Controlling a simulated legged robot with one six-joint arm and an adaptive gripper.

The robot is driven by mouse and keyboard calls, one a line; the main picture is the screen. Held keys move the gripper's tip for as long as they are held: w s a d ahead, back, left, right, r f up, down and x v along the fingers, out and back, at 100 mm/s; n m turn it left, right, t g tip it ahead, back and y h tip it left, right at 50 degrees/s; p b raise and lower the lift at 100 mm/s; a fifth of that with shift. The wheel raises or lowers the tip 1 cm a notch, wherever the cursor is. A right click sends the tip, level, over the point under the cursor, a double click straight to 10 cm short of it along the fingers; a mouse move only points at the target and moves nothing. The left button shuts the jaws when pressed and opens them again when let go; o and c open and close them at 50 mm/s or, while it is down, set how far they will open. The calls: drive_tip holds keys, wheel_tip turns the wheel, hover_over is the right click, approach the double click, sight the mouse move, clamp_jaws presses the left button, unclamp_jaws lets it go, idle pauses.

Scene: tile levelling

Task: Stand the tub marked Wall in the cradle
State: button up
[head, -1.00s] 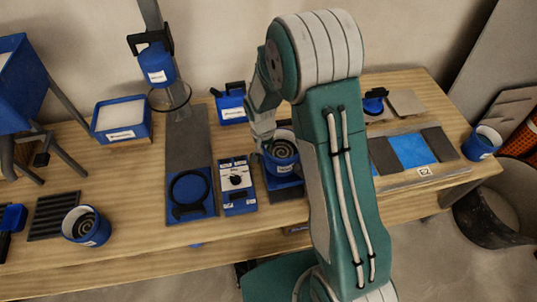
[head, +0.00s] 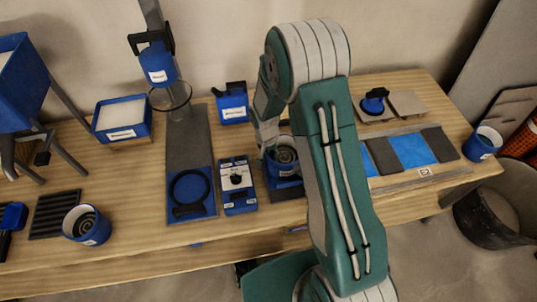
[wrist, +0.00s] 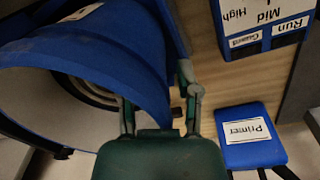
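A blue tub (head: 284,160) with a dark spiral inside stands on a dark plate just left of my arm. My gripper (head: 267,138) is at its left rim. In the wrist view, the tub (wrist: 105,45) fills the upper left, with its pale inside showing. My gripper's fingers (wrist: 160,105) are apart at the tub's rim, their tips partly hidden, so I cannot tell whether they press on it. Similar tubs stand at the left (head: 87,226) and right (head: 482,143). Their markings are too small to read. I cannot tell which fixture is the cradle.
A control box (head: 237,186) and a blue plate with a black ring (head: 190,190) lie left of the tub. The Primer container (head: 232,103) stands behind. A white-filled tray (head: 121,120) is back left. Blue and grey tiles (head: 411,150) lie right of my arm.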

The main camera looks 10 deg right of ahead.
drive_tip(key=shift+d, duration=0.1)
drive_tip(key=shift+r, duration=0.2)
wheel_tip(320, 180, up, 12)
drive_tip(key=a, duration=0.1)
drive_tip(key=s+d+r+n+t, duration=0.15)
drive_tip(key=s+r, duration=0.25)
drive_tip(key=r, duration=0.4)
drive_tip(key=s+d+r+n+t, duration=0.1)
drive_tip(key=s+d+r+t, duration=0.1)
drive_tip(key=s+r, duration=0.45)
drive_tip(key=s+d+r+n+t, duration=0.1)
drive_tip(key=s+r+n+t, duration=0.1)
drive_tip(key=s+r, duration=0.5)
drive_tip(key=s, duration=0.4)
drive_tip(key=shift+s+d+r+y, duration=0.15)
drive_tip(key=shift+s+r+y, duration=0.25)
